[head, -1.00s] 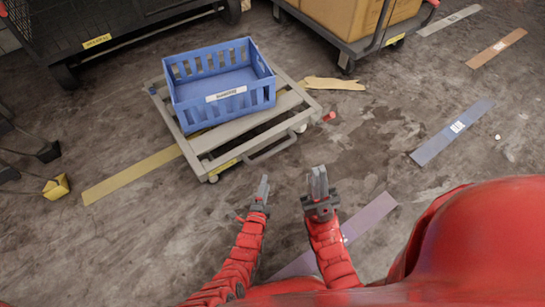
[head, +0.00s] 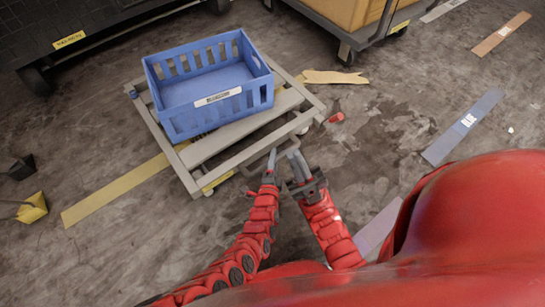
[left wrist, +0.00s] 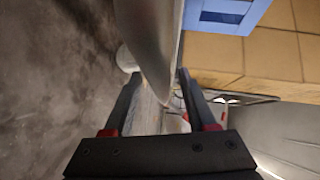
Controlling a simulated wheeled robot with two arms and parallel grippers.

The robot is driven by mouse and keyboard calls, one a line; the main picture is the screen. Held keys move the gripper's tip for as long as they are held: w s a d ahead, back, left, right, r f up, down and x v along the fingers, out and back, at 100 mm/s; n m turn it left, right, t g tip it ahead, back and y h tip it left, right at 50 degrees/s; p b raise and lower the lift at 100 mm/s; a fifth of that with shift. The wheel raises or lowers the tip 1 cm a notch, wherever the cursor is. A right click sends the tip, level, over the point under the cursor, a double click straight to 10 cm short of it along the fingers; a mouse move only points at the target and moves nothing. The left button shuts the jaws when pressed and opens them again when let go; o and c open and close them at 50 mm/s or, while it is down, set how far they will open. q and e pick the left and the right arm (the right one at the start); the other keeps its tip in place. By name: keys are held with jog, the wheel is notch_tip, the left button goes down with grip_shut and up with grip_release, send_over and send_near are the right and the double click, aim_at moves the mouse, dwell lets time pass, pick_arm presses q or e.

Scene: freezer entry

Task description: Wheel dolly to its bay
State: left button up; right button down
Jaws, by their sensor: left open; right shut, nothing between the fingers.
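The dolly (head: 238,131) is a low grey slatted frame on small wheels, with a blue crate (head: 203,88) on top. Its handle is at the near side, largely hidden by my grippers. My left gripper (head: 272,160) is open at that near edge. In the left wrist view, the left fingers (left wrist: 158,88) have a grey bar of the dolly running between or just beyond them; contact cannot be told. My right gripper (head: 294,163) is shut and empty, close beside the left one near the handle. Which floor marking bounds the bay is not clear.
A black cart (head: 75,40) stands at the upper left and a cart with brown boxes (head: 350,12) at the top. Floor strips are yellow (head: 110,192), blue-grey (head: 462,127), purple (head: 378,228) and orange (head: 500,34). Torn cardboard (head: 335,77) and a red scrap (head: 337,117) lie right of the dolly. A yellow object (head: 32,208) is at left.

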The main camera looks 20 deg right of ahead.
pick_arm(q)
grip_shut()
dwell(1.4)
